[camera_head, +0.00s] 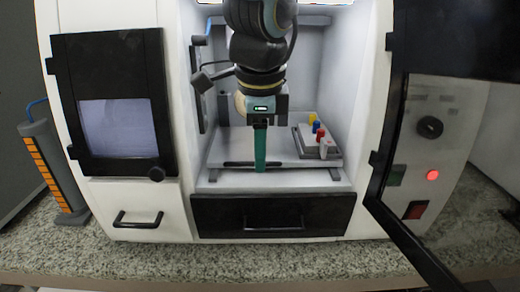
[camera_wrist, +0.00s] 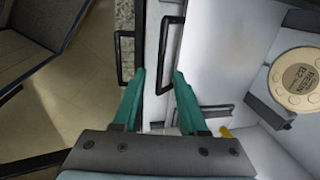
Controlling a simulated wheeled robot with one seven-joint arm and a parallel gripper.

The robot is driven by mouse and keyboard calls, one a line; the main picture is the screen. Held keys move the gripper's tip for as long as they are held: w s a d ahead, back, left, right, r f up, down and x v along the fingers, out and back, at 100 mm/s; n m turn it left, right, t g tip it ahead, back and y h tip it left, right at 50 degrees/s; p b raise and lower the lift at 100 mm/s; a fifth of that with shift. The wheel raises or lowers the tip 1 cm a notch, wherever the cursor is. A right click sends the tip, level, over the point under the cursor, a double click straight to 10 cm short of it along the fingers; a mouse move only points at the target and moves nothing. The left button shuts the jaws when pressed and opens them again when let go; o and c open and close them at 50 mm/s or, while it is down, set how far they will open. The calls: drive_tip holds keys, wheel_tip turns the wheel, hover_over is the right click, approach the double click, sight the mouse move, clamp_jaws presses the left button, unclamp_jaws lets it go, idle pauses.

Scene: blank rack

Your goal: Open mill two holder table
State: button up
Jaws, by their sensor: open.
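The mill (camera_head: 185,195) is a white machine, its front door (camera_head: 385,170) swung open to the right. Inside its chamber is a light grey holder table (camera_head: 225,148), with a dark bar (camera_head: 238,164) along its front edge. My gripper (camera_head: 260,168) hangs upright in the chamber with green fingers, in front of the middle of that bar and hiding part of it. A dark bar (camera_wrist: 216,108) shows beside one finger there; contact cannot be told.
A grey block (camera_head: 318,150) with coloured pegs stands on the table's right side. Below the chamber is a black drawer (camera_head: 215,216) with a handle; left of it is a black-framed window door (camera_head: 120,55). A round disc (camera_wrist: 300,75) shows in the wrist view.

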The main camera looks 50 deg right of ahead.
drive_tip(key=shift+f, duration=0.4)
drive_tip(key=shift+c, duration=0.2)
clamp_jaws()
idle(1.0)
